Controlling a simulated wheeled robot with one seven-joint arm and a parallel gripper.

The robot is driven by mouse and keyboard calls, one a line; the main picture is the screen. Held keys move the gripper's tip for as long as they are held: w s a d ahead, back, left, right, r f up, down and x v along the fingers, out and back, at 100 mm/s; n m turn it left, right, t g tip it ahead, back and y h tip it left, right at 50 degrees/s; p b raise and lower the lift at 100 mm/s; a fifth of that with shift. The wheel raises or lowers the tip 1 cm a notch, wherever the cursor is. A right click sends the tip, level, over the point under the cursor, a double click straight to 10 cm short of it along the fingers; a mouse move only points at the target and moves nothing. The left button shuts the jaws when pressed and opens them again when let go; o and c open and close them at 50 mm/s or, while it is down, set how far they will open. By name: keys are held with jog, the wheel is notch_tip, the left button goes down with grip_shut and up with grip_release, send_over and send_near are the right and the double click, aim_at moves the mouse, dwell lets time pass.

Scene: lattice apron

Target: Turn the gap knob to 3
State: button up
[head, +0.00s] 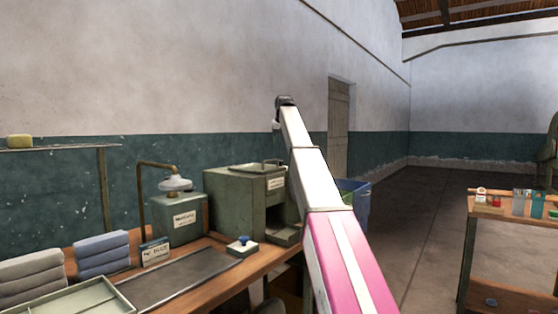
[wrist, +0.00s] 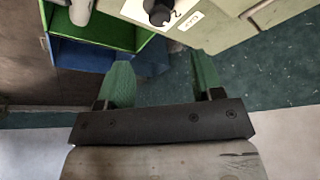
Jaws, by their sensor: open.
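The gap knob (wrist: 158,12) is a black knob on a white plate, at the top edge of the wrist view and partly cut off. A digit 2 shows beside it, and a small label (wrist: 190,20) is nearby. My gripper (wrist: 162,75) is open, its two green fingers apart with nothing between them. The knob lies beyond the fingertips, apart from them. In the head view my gripper (head: 285,101) is raised above the bench at the end of my arm. A green machine box (head: 235,190) stands left of my arm there; I cannot make out the knob in that view.
A green and a blue bin (wrist: 80,58) lie left of the fingers in the wrist view. A side table (head: 515,207) stands right.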

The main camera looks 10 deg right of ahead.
aim_at(280, 164)
jog(key=x, duration=1)
jog(key=shift+w+f, duration=0.15)
jog(key=shift+f, duration=0.2)
jog(key=c, duration=0.9)
